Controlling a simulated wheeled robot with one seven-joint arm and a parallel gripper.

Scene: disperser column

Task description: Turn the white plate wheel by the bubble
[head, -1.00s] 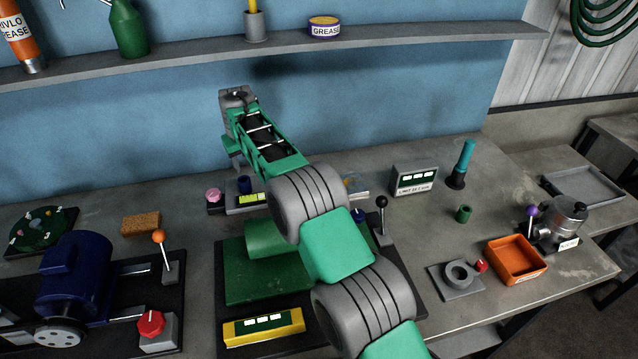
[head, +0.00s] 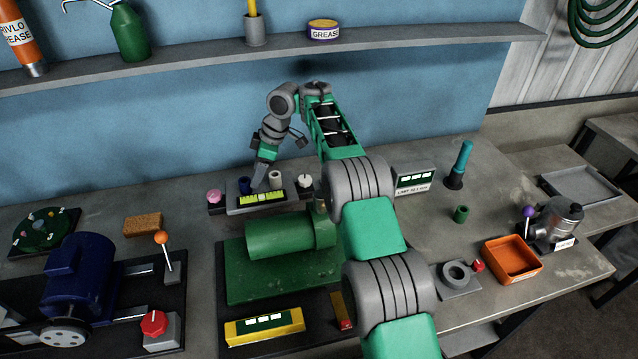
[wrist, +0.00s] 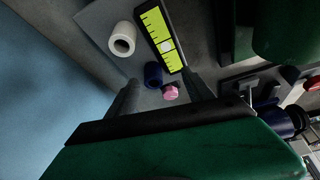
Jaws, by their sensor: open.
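The white plate wheel (head: 304,181) stands at the right end of the small level plate against the back wall; I cannot make it out in the wrist view. The yellow-green bubble vial (head: 262,197) lies at the plate's front and also shows in the wrist view (wrist: 160,38), with a pale bubble in it. A pink wheel (head: 213,196) is at the plate's left end. My gripper (head: 258,184) points down over the plate, behind the vial and left of the white wheel. In the wrist view its fingers (wrist: 163,90) are apart and nothing is held.
A dark blue post (head: 245,185) and a hollow pale post (head: 275,177) rise from the plate close to my gripper. A green motor (head: 280,238) on its green base is just in front. A limit-set display (head: 414,180) stands to the right, partly behind my arm.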

